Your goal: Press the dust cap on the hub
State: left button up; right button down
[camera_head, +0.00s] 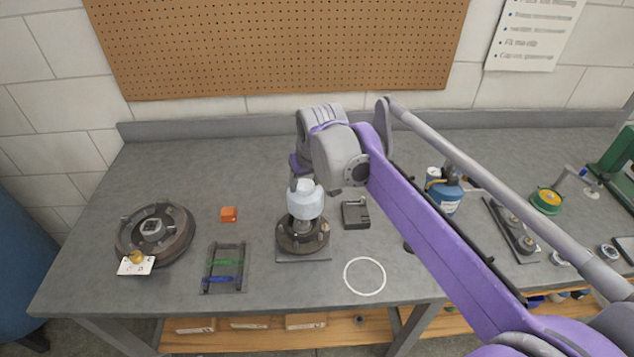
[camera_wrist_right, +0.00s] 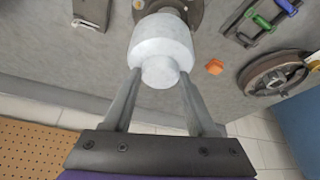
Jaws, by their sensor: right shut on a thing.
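My right gripper (camera_head: 304,181) points down over the hub (camera_head: 302,240) and is shut on a pale white stepped cylinder (camera_head: 305,203). In the right wrist view my fingers (camera_wrist_right: 160,76) flank the narrow stem of the white cylinder (camera_wrist_right: 160,40); its wide part faces the hub (camera_wrist_right: 196,12). I cannot tell whether this cylinder is the dust cap or a pressing tool. The hub is a dark round part on a flat base. The cylinder hides the hub's middle, and I cannot tell whether they touch. My left gripper is not in view.
A brake drum (camera_head: 181,239) with a white card (camera_head: 136,265) stands at left. An orange block (camera_head: 229,214), a rack with green and blue pieces (camera_head: 224,268), a dark box (camera_head: 355,214) and a white ring (camera_head: 365,276) surround the hub. A blue can (camera_head: 444,199) stands right.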

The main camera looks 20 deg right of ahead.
aim_at(301, 195)
jog(key=shift+w+a, duration=0.2)
jog(key=shift+a, duration=0.3)
jog(key=shift+a+f+b, duration=0.1)
jog(key=shift+f+b, duration=0.35)
jog(key=shift+f, duration=0.15)
notch_tip(301, 195, down, 3)
jog(key=shift+f+b, duration=0.1)
jog(key=shift+b, duration=1.05)
jog(key=shift+f+b, duration=0.4)
jog(key=shift+f, duration=0.45)
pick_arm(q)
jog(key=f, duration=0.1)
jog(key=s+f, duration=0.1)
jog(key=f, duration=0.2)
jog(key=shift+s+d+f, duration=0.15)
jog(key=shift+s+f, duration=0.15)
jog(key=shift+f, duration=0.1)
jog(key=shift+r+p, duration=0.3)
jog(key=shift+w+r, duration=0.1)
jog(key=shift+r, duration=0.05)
pick_arm(e)
jog(key=shift+f, duration=0.15)
